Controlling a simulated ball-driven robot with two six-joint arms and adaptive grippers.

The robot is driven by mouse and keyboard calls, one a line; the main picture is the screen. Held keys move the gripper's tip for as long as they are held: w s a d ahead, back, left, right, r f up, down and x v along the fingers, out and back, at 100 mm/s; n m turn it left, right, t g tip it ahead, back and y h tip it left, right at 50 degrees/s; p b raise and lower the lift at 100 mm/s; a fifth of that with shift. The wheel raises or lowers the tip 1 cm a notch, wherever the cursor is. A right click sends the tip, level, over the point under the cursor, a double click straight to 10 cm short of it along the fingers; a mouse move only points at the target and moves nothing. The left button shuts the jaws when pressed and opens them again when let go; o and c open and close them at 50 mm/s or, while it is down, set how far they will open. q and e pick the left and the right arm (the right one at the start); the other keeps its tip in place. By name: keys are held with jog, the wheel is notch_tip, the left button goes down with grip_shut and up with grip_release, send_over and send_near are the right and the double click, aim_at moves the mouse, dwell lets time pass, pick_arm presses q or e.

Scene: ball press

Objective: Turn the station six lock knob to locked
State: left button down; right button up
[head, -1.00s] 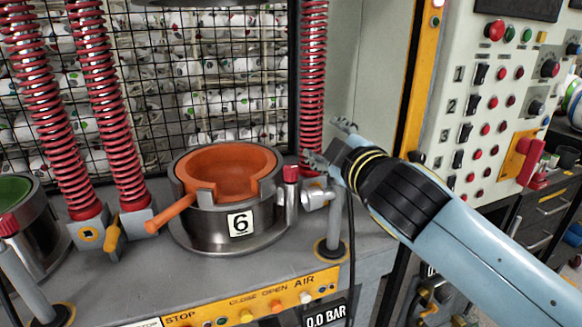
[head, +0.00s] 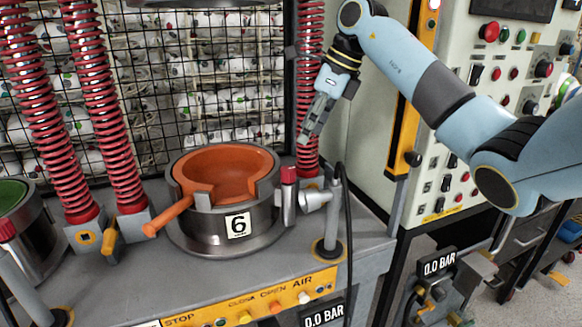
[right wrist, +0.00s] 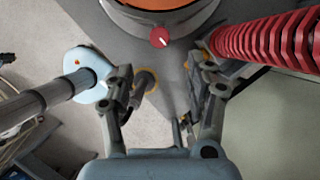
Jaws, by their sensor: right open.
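The station six lock knob (head: 289,174) is a small red cap on a metal post at the right side of the press pot (head: 185,215) labelled 6. In the right wrist view the red knob (right wrist: 160,37) is at the top centre, with a pale line on its face. My right gripper (head: 308,132) points down, above and slightly right of the knob in the head view, apart from it. In the right wrist view its fingers (right wrist: 165,73) are spread and hold nothing. My left gripper is out of view.
A red spring column (head: 312,60) stands close behind the gripper. A white nozzle (head: 314,199) and grey post (head: 333,225) with a black hose stand right of the knob. The orange handle (head: 168,216) sticks out left. The control panel (head: 455,100) is at the right.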

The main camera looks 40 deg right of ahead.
aim_at(291, 169)
jog(key=p+x, duration=0.2)
jog(key=x, duration=0.7)
jog(key=shift+a+f+p, duration=0.1)
jog(key=shift+f+p, duration=0.15)
jog(key=shift+p, duration=0.1)
jog(key=shift+w+a+f, duration=0.1)
jog(key=shift+w+f, duration=0.1)
jog(key=shift+f, duration=0.4)
grip_shut()
